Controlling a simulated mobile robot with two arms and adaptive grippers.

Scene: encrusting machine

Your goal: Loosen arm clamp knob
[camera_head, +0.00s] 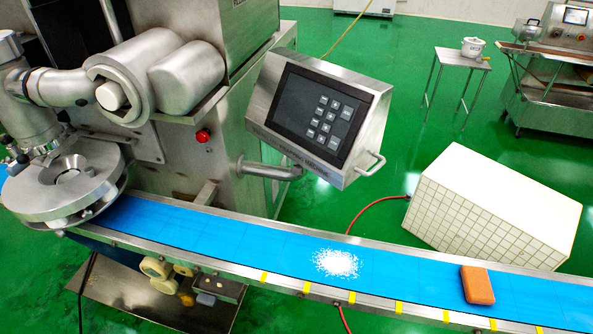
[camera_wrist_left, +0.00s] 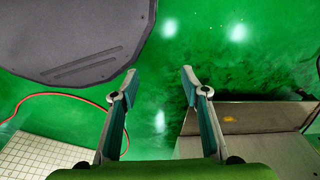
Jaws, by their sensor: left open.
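In the head view, a steel machine stands at the left with a tilted control panel (camera_head: 318,115) on a short bent support arm (camera_head: 270,170). I cannot make out for certain which part is the arm clamp knob. Several beige knobs (camera_head: 157,268) sit under the conveyor's near side, and a red button (camera_head: 202,136) is on the machine's front. My left gripper (camera_wrist_left: 159,78) is open and empty in the left wrist view, above the green floor, with nothing between its fingers. Neither gripper shows in the head view.
A blue conveyor (camera_head: 245,235) crosses the front, with white granules (camera_head: 336,263) and an orange block (camera_head: 477,285) on it. A white tiled box (camera_head: 495,210) and a red hose (camera_head: 375,209) lie behind it. A small steel table (camera_head: 458,60) stands farther back.

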